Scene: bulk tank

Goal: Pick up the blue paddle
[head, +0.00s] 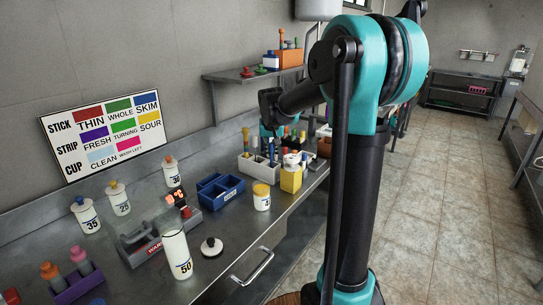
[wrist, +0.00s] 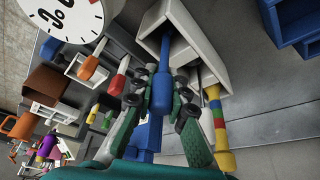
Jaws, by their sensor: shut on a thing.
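The blue paddle (wrist: 162,92) stands between the fingers of my gripper (wrist: 161,100) in the wrist view, with its thin shaft running up to an open white holder. The fingers are closed on its thick blue handle from both sides. In the head view, my gripper (head: 268,131) is over the white holder (head: 248,166) at the back of the bench, and the fingers are small and partly hidden there. The white holder also shows in the wrist view (wrist: 213,72). I cannot tell whether the paddle's lower end is still inside it.
Orange and red handles (wrist: 118,80) are to the left. In the head view, a blue bin (head: 220,190), a yellow-lidded jar (head: 262,197) and a yellow box (head: 291,179) stand nearby.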

